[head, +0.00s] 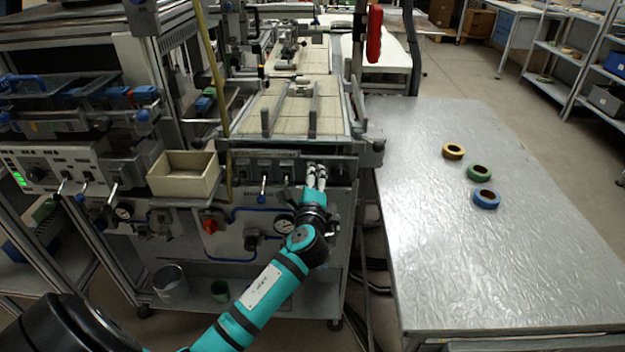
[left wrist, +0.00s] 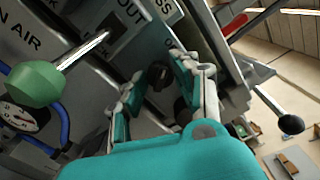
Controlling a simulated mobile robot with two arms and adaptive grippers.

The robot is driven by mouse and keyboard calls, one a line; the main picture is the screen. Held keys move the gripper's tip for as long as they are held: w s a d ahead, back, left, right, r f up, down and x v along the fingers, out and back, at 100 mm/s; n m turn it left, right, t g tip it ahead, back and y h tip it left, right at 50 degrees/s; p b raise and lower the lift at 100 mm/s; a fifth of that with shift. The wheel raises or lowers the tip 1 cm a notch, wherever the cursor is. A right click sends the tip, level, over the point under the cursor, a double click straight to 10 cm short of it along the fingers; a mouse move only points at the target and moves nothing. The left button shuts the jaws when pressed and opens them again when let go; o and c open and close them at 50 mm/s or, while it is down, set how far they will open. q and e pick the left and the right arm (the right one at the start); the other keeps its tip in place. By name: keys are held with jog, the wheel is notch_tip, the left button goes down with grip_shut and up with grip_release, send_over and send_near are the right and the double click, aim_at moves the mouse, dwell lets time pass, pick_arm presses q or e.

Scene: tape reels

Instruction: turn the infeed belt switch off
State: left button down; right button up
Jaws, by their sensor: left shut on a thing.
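A row of toggle switches (head: 263,182) sits on the grey machine's front panel, below the belt end. In the head view my left gripper (head: 316,176) is at the right part of this row. In the left wrist view its fingers (left wrist: 160,84) stand around a dark knob (left wrist: 160,76), shut on it. Nearby labels read partly "OUT", "AIR" and "ESS". I cannot read a label for the held knob, so I cannot tell whether it is the infeed belt switch. The fingers hide which way its lever points. My right gripper is not in view.
A lever with a green cap (left wrist: 36,84) stands close left of my fingers in the wrist view. A beige bin (head: 184,176) sits left of the switches. A grey table (head: 450,230) with yellow, green and blue tape reels (head: 486,199) stands at the right.

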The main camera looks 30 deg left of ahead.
pick_arm(q)
jog(key=shift+f, duration=0.1)
dwell(0.4)
jog(key=c, duration=1)
grip_release()
jog(key=v, duration=1.2)
jog(key=shift+s, duration=0.1)
